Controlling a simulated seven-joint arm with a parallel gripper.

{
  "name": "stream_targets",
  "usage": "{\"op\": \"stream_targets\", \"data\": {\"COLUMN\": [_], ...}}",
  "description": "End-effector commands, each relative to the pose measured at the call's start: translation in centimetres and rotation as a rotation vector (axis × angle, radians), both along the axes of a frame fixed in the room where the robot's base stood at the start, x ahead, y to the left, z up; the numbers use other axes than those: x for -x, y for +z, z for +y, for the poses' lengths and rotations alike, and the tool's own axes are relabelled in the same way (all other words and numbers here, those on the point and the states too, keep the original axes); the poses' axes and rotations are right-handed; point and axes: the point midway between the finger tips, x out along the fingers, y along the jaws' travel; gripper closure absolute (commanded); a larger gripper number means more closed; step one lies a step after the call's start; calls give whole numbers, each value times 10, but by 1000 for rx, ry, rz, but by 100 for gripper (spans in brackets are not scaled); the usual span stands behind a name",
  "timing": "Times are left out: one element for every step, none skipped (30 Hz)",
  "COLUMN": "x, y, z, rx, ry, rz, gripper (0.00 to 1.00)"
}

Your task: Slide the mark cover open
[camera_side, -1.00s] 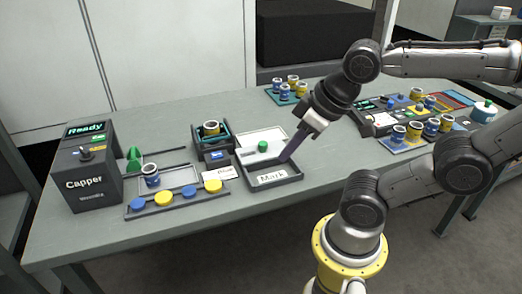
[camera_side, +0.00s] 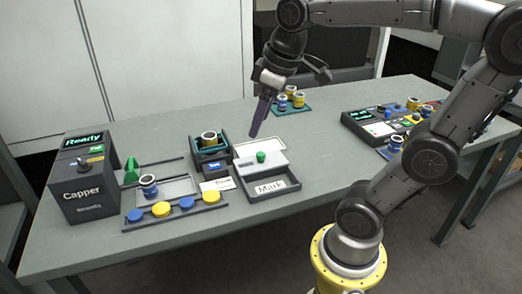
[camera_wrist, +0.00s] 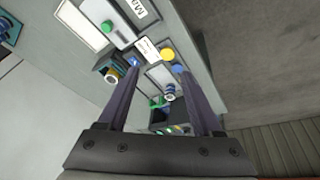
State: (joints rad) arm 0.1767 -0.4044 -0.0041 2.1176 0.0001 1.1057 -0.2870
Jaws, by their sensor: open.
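The mark station is a dark tray (camera_side: 290,188) with a "Mark" label on its front. Its light grey cover (camera_side: 275,165) has a green knob (camera_side: 261,156). A pale plate (camera_side: 250,147) shows behind the cover, and a dark strip of tray shows in front of it. The green knob also shows at the upper left of the wrist view (camera_wrist: 107,26). My gripper (camera_side: 254,134) is above and behind the station, pointing down, apart from the knob. In the wrist view my gripper (camera_wrist: 158,66) has its two purple fingers spread, with nothing held between them.
A dark holder (camera_side: 211,154) with a jar stands left of the station. Further left are a rack of blue and yellow caps (camera_side: 174,211), a jar (camera_side: 148,185) and the capper (camera_side: 86,188). Jars (camera_side: 297,100) stand behind; another console (camera_side: 372,126) is at right.

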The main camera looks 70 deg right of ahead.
Motion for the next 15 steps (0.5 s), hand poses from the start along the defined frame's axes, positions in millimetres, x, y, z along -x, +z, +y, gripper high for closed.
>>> {"op": "stream_targets", "data": {"x": [-16, -23, -33, -40, -47, -55, -60, -65, -70, -73, -75, -77, -78, -78, -77], "y": [0, -1, -2, -4, -6, -11, -14, -19, -25, -30, -35, -42, -47, -51, -57], "z": [-15, -24, -36, -45, -55, -69, -79, -89, -103, -112, -120, -131, -138, -144, -151], "rx": [-1, -2, -6, -8, -13, -20, -27, -33, -43, -51, -58, -68, -74, -81, -90], "ry": [-25, -37, -54, -68, -82, -104, -122, -138, -163, -181, -200, -224, -239, -252, -269], "rz": [40, 59, 86, 105, 126, 152, 169, 186, 209, 223, 237, 252, 264, 273, 287], "gripper": [33, 33, 33, 33, 33, 33, 33, 33, 33, 33, 33, 33, 33, 33, 33]}}
